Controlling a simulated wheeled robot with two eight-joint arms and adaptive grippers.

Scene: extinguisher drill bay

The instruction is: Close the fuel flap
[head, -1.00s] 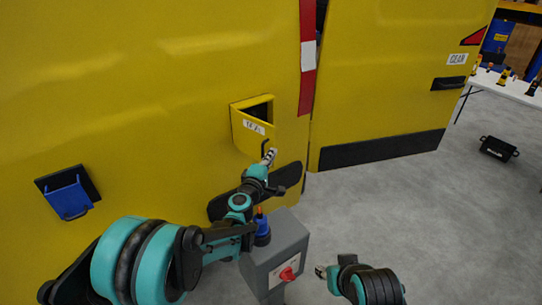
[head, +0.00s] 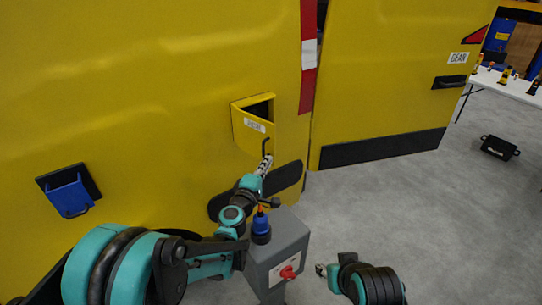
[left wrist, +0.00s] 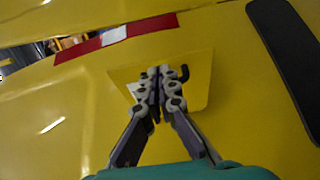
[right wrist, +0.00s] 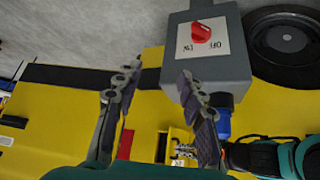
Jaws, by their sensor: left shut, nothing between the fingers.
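The fuel flap (head: 250,130) is a yellow panel with a white label on the yellow vehicle side. It stands ajar, with a dark opening (head: 262,109) behind its upper edge and a black hook-shaped handle at its lower right. My left gripper (head: 265,160) is shut and empty, just below the flap near the handle. In the left wrist view its closed fingers (left wrist: 160,75) cover part of the flap (left wrist: 196,88); contact cannot be told. My right gripper (head: 320,270) is low at the right; its fingers are apart and empty in the right wrist view (right wrist: 158,76).
A grey post box (head: 278,250) with a red rotary switch (head: 288,272) and a blue-and-orange item on top stands between my arms. A blue holder (head: 68,193) is on the vehicle at left. A black case (head: 499,147) lies on the open floor at right.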

